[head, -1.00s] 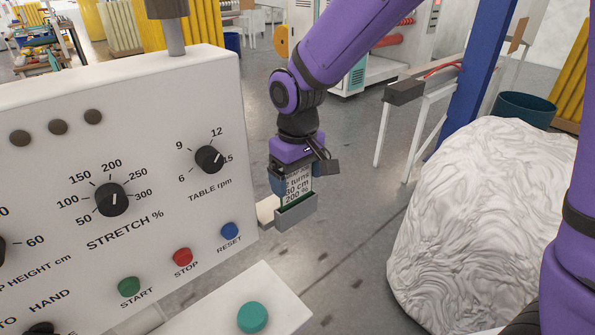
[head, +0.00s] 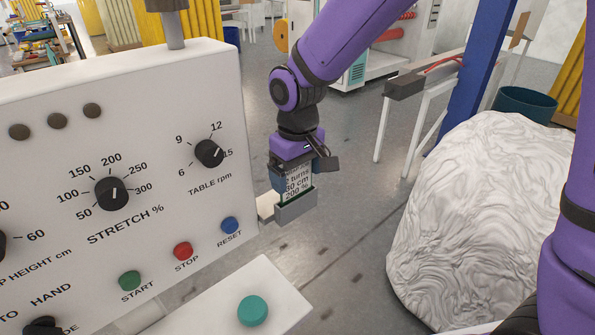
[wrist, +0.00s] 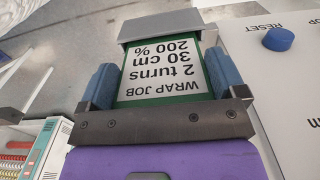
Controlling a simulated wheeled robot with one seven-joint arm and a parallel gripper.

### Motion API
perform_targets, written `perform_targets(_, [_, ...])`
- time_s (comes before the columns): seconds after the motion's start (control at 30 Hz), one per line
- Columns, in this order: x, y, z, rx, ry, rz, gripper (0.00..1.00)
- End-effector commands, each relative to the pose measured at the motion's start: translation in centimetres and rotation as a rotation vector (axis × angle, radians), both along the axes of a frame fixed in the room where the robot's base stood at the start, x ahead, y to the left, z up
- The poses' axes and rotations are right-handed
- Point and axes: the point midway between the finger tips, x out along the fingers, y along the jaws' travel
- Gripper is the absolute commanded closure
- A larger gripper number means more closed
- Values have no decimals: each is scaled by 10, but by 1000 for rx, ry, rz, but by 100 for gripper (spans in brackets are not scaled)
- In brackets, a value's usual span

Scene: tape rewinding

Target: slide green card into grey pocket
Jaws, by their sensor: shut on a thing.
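The green card (wrist: 165,72) has a white face printed "WRAP JOB, 2 turns, 30 cm, 200 %". My gripper (wrist: 163,88) is shut on its side edges, with a blue finger at each side. In the head view my gripper (head: 293,185) points down and holds the card (head: 298,181) upright. The grey pocket (head: 296,207) is right below, on a light bracket at the panel's right side. The card's lower end is inside the pocket's mouth and its lowest edge is hidden. The pocket (wrist: 168,24) also shows at the card's far end in the wrist view.
A white control panel (head: 60,170) with knobs and buttons stands close left of my gripper. A white ledge with a teal button (head: 252,311) is in front. A large white wrapped bulk (head: 480,225) is at the right. Open floor lies between.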

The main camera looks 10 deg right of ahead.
Motion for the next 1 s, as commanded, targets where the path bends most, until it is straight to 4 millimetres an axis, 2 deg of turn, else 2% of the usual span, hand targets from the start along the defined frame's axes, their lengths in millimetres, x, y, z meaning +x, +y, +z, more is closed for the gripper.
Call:
perform_targets(0.67, [0, 0, -12, 0, 0, 0, 33])
perform_targets(0.7, [0, 0, -12, 0, 0, 0, 8])
perform_targets(0.73, [0, 0, -12, 0, 0, 0, 1])
perform_targets(1.0, [0, 0, -12, 0, 0, 0, 0])
